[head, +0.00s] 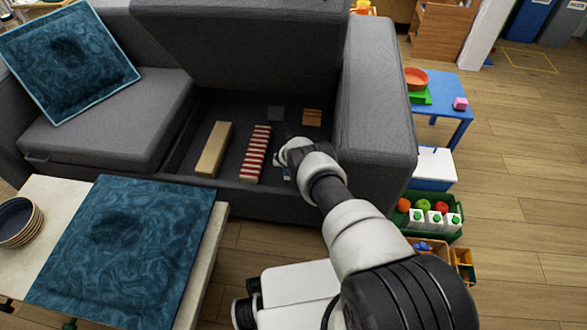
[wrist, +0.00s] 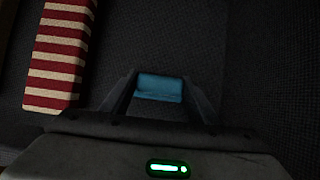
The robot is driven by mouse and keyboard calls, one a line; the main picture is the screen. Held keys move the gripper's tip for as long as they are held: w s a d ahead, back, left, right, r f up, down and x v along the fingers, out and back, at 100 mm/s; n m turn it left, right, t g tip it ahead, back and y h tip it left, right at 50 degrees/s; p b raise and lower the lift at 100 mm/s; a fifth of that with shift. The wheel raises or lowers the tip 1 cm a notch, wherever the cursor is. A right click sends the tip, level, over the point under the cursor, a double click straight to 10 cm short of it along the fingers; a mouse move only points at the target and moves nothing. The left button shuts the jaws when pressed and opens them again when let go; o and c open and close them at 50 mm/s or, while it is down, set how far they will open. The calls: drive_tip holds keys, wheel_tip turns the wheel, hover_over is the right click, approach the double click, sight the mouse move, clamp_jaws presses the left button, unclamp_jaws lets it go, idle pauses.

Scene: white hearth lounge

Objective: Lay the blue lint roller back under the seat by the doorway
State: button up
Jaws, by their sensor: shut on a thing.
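The sofa seat by the right armrest is raised, its lid (head: 245,45) standing up over an open storage well (head: 200,165). My arm reaches down into the right part of this well, and my wrist hides much of the gripper in the head view. In the wrist view my gripper (wrist: 160,95) is shut on the blue lint roller (wrist: 160,88), which shows as a blue piece between the fingers. Dark fabric lies below it. I cannot tell whether the roller touches the floor of the well.
A red-and-cream striped block (head: 256,155) lies left of my gripper, also in the wrist view (wrist: 60,50). The armrest (head: 375,130) bounds the right.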

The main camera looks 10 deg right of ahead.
drive_tip(key=shift+r, duration=0.1)
drive_tip(key=o, duration=0.9)
drive_tip(key=shift+o, duration=0.2)
